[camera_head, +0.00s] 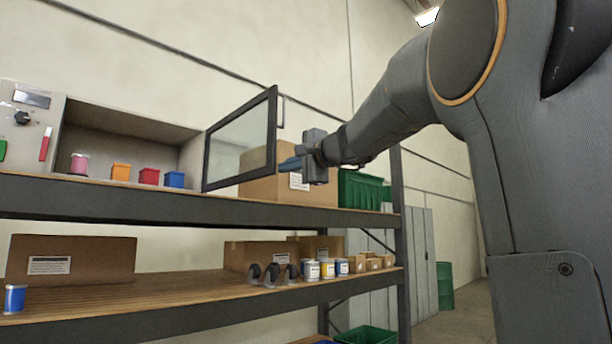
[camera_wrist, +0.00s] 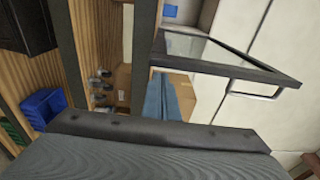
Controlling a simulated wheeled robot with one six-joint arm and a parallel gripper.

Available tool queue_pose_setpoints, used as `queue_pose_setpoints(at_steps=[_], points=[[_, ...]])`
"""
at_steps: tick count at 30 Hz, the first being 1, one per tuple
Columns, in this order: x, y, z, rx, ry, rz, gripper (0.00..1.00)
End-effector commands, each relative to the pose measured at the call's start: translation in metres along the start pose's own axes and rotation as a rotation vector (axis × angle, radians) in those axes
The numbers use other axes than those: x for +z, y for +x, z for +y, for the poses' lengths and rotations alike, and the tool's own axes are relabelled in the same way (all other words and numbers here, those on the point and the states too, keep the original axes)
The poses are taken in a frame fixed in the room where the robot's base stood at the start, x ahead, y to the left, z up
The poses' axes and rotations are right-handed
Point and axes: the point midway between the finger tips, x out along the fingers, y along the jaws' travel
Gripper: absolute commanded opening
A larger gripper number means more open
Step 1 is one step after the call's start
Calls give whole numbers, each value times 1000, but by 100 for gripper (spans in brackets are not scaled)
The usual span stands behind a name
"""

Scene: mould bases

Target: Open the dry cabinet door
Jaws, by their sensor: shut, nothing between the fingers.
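The dry cabinet (camera_head: 130,121) stands on the upper shelf at the left in the head view, its inside exposed. Its glass door (camera_head: 241,141) with a dark frame is swung outward at the cabinet's right side. The handle (camera_head: 282,112) is on the door's outer edge. In the wrist view the door (camera_wrist: 225,55) and its handle (camera_wrist: 257,93) show at the upper right. My gripper (camera_head: 284,164) is shut and empty, just right of the door and apart from the handle. Its blue fingers (camera_wrist: 168,100) show in the wrist view. Whether they touch the door's frame I cannot tell.
Inside the cabinet are a pink jar (camera_head: 79,163) and small orange, red and blue boxes (camera_head: 174,180). A cardboard box (camera_head: 262,185) and a green crate (camera_head: 360,190) stand behind my gripper. The lower shelf (camera_head: 190,293) holds boxes and cans.

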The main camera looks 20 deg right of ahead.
Motion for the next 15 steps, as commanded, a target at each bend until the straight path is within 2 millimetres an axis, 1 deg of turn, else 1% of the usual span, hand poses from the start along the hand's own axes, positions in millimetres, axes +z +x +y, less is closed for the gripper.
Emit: queue_pose_setpoints(at_steps=[1, 3, 15], points=[[5, 1, 0, -2, 0, 0, 0], [8, 1, -1, -2, 0, 0, 0], [7, 1, -1, -2, 0, 1, 0]])
